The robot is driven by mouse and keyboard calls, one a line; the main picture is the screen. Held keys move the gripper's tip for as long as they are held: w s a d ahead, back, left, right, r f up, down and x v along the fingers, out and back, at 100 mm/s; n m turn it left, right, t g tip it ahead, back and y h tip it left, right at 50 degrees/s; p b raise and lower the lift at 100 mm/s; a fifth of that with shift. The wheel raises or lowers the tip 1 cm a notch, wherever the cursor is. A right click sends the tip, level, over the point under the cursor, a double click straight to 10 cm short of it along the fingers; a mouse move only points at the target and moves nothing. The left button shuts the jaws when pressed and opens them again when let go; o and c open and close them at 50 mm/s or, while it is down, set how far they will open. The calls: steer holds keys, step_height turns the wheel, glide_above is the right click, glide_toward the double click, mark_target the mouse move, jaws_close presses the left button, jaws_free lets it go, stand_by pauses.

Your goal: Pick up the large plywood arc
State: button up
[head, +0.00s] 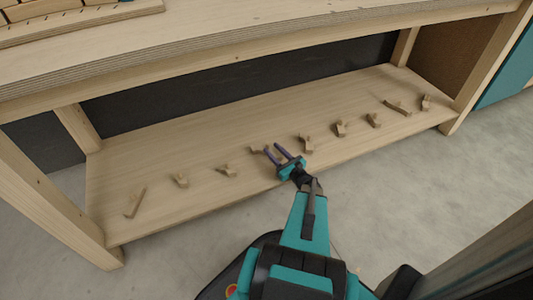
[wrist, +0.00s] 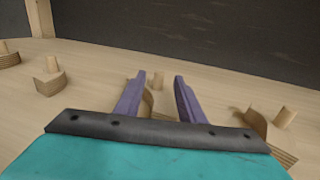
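Several small plywood pieces lie in a loose row on the low shelf, and I cannot tell for certain which is the large arc. One plywood piece (head: 257,149) lies right by my gripper (head: 273,149). In the wrist view a curved plywood piece (wrist: 148,101) shows partly between and behind the purple fingers; the left finger and the gripper body hide much of it. My gripper, also in the wrist view (wrist: 160,78), is open, with a clear gap between its fingertips. I cannot tell whether a finger touches the piece.
The shelf (head: 190,125) has bare room between pieces. Pegged plywood blocks stand left (wrist: 48,78) and right (wrist: 272,130) of the fingers in the wrist view. The bench top (head: 230,45) overhangs the shelf; a dark panel (head: 200,95) closes the back. A leg (head: 75,130) stands left.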

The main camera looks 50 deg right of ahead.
mark_target(268, 144)
steer(key=w, duration=0.1)
steer(key=w+b, duration=0.1)
steer(key=w, duration=0.1)
steer(key=shift+w+d+f+b, duration=0.15)
steer(key=shift+w+d+b, duration=0.1)
steer(key=shift+w+b, duration=0.1)
steer(key=shift+w+d, duration=0.1)
steer(key=shift+w, duration=0.3)
jaws_close()
